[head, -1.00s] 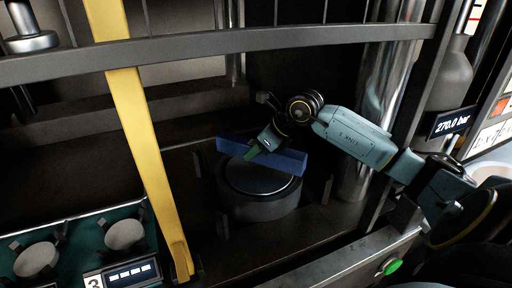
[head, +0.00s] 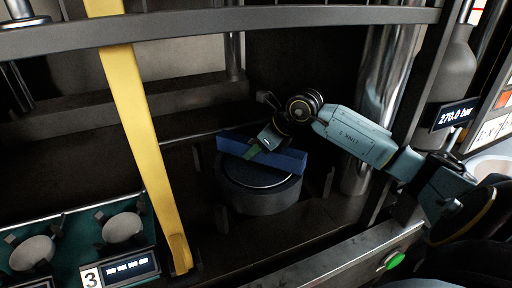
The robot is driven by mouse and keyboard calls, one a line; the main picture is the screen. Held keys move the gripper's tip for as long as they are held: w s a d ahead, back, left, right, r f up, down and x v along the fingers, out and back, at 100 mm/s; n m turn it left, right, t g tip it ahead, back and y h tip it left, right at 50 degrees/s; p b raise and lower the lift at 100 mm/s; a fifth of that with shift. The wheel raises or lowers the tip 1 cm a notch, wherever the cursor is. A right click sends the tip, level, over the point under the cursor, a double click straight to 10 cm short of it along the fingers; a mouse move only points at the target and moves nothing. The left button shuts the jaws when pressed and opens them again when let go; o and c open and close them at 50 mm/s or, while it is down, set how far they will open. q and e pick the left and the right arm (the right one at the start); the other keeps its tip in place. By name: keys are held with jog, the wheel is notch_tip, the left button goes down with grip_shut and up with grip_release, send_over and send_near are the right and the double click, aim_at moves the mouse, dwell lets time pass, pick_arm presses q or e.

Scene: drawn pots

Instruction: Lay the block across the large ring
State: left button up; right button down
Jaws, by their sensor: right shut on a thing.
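The blue block (head: 289,159) is a long bar that lies over the back part of the large ring (head: 262,198), a dark round piece in the recess. The bar slants down to the right. I cannot tell whether it touches the ring's top. My right gripper (head: 254,149) is shut on the block near its middle, with a green fingertip at its front side. The part of the ring under the block is hidden. My left gripper is not in view.
A yellow upright bar (head: 142,140) stands left of the ring. A dark rail (head: 220,28) crosses above. A teal tray (head: 75,232) with round grey pieces is at lower left. A metal ledge with a green button (head: 394,261) runs along the front right.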

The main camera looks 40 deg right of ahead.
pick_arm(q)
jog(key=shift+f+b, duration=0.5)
pick_arm(e)
jog(key=shift+f, duration=0.4)
jog(key=c, duration=0.9)
grip_release()
jog(key=shift+c, duration=0.2)
jog(key=shift+o, duration=0.5)
jog(key=shift+s+f, duration=0.1)
jog(key=shift+f, duration=0.2)
jog(key=b+v, duration=0.1)
jog(key=v, duration=1.2)
jog(key=shift+r, duration=0.15)
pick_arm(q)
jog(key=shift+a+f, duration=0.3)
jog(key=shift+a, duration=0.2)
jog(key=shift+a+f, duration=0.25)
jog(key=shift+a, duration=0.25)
pick_arm(e)
jog(key=shift+r, duration=0.25)
